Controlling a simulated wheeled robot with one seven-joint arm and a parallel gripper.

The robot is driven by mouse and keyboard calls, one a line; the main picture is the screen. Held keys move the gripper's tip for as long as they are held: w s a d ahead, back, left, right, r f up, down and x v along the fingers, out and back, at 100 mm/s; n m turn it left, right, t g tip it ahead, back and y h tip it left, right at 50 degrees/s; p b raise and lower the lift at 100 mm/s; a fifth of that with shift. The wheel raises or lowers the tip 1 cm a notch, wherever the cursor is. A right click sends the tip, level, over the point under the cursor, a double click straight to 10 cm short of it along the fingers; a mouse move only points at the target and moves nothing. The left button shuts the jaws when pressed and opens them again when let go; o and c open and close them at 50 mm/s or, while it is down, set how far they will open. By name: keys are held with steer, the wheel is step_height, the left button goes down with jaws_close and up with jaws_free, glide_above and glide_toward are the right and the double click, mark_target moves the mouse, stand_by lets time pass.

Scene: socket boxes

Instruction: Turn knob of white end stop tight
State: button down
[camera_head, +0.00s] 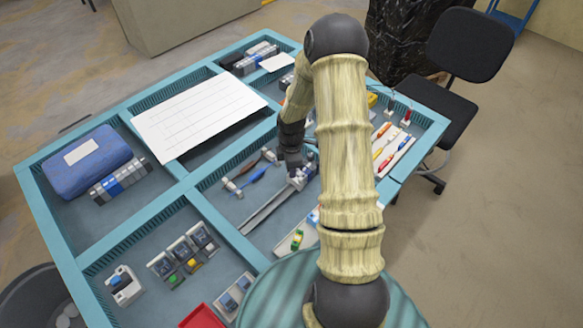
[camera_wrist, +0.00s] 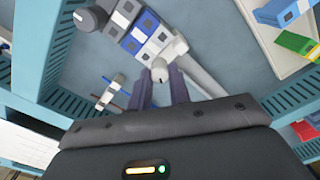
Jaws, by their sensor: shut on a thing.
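The white end stop (camera_wrist: 172,50) sits beside blue and white terminal blocks (camera_wrist: 140,36) in the wrist view. Its small pale round knob (camera_wrist: 159,70) lies between the tips of my fingers. My gripper (camera_wrist: 160,82) is shut on this knob, with the two grey-purple fingers on either side of it. In the head view my gripper (camera_head: 294,166) reaches down at the upper end of a long grey rail (camera_head: 265,210). There the end stop is small and partly hidden by the gripper, and I cannot make out the knob.
The teal-edged table is divided into compartments. A white sheet (camera_head: 198,113) and a blue case (camera_head: 87,160) lie to the left. Small tools (camera_head: 255,171) lie beside the rail. Boxed switches (camera_head: 184,250) and a red tray (camera_head: 203,317) are in front.

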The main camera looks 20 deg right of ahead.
steer(key=m+b, duration=0.1)
steer(key=m, duration=0.6)
steer(key=shift+w, duration=0.15)
steer(key=m+b, duration=0.1)
steer(key=m, duration=0.6)
steer(key=shift+m, duration=0.3)
steer(key=m+b, duration=0.1)
steer(key=m, duration=0.2)
steer(key=shift+m, duration=0.3)
steer(key=m, duration=0.3)
steer(key=shift+m, duration=0.3)
steer(key=m, duration=0.3)
steer(key=shift+d+r+m+p, duration=0.1)
steer(key=shift+m+p, duration=0.5)
steer(key=shift+m, duration=1.4)
